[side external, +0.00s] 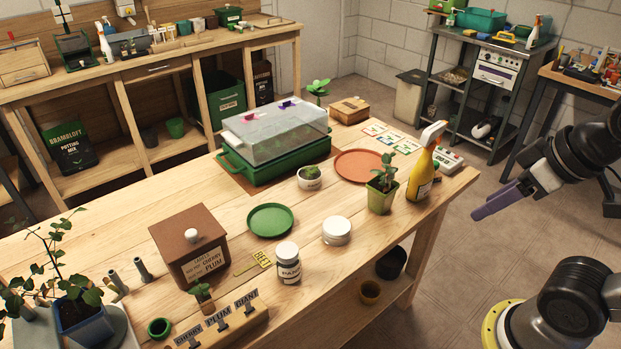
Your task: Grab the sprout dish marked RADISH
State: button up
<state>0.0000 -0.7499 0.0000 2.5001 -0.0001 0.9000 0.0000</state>
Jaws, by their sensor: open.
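A small white dish (310,183) with a green sprout stands near the middle of the table, left of the terracotta saucer. The dark marking on its front is too small to read. A white jar (288,269) with a pale lid stands nearer the camera; its label starts with "RA", the rest unclear. My gripper (484,212) with purple fingers is in the air right of the table, beyond its right edge. It is open and empty, well apart from the dish and the jar.
A yellow spray bottle (421,175) and a potted plant (381,198) stand between my gripper and the dish. A green propagator (262,163), terracotta saucer (353,168), green saucer (270,220), white tin (337,231), brown box (190,245) and wooden rack (235,333) surround them.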

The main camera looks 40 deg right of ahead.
jog(key=o, duration=0.8)
